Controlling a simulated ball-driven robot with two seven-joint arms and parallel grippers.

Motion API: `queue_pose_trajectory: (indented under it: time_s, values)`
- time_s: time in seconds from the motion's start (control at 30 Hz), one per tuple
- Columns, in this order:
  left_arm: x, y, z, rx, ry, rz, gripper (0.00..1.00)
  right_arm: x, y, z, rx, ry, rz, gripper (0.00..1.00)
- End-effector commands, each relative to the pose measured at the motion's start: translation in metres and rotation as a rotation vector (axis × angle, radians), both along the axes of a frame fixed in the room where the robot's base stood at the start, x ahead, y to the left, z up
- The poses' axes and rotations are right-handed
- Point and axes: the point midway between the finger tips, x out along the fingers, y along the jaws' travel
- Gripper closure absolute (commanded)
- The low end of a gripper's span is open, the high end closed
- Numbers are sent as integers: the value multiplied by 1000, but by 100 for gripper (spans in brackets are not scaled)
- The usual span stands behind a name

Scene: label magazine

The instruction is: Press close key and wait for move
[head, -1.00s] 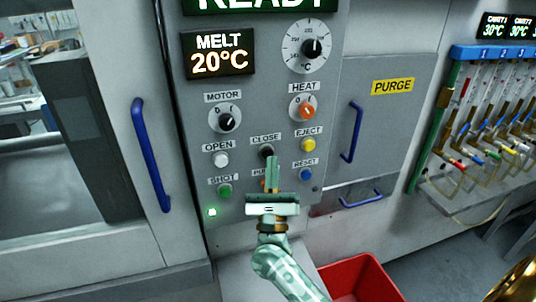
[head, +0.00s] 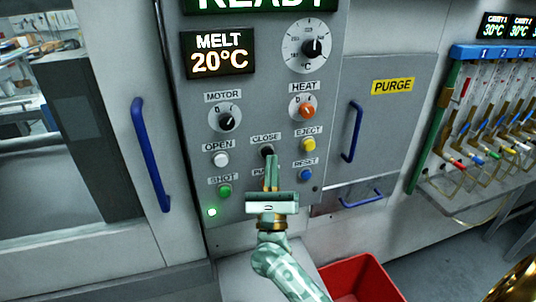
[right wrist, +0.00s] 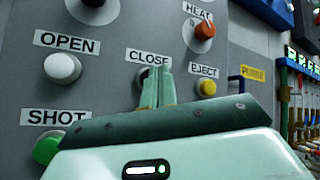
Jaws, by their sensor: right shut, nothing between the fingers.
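The black CLOSE key (head: 266,151) sits on the grey control panel under its label. My right gripper (head: 271,158) is shut and empty, with its fingertips at or just in front of the key's lower part. In the right wrist view the fingertips (right wrist: 157,70) cover most of the key, and only a dark edge of it (right wrist: 143,74) shows. I cannot tell whether the tips touch it. The display at the top reads READY (head: 262,4). The left gripper is not in view.
The white OPEN button (head: 221,159), green SHOT button (head: 225,191), yellow EJECT button (head: 308,144) and blue RESET button (head: 305,174) surround the key. Blue door handles (head: 150,155) flank the panel. A red bin (head: 362,276) stands below. A green lamp (head: 212,212) is lit.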

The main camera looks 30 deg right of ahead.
Motion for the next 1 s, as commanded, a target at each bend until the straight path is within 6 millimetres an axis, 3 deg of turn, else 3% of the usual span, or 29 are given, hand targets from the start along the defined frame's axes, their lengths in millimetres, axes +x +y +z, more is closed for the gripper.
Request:
queue_pose_trajectory:
  time_s: [1.0]
  values:
    - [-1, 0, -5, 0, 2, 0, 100, 11, -2, 0, 0, 1, 1, 100]
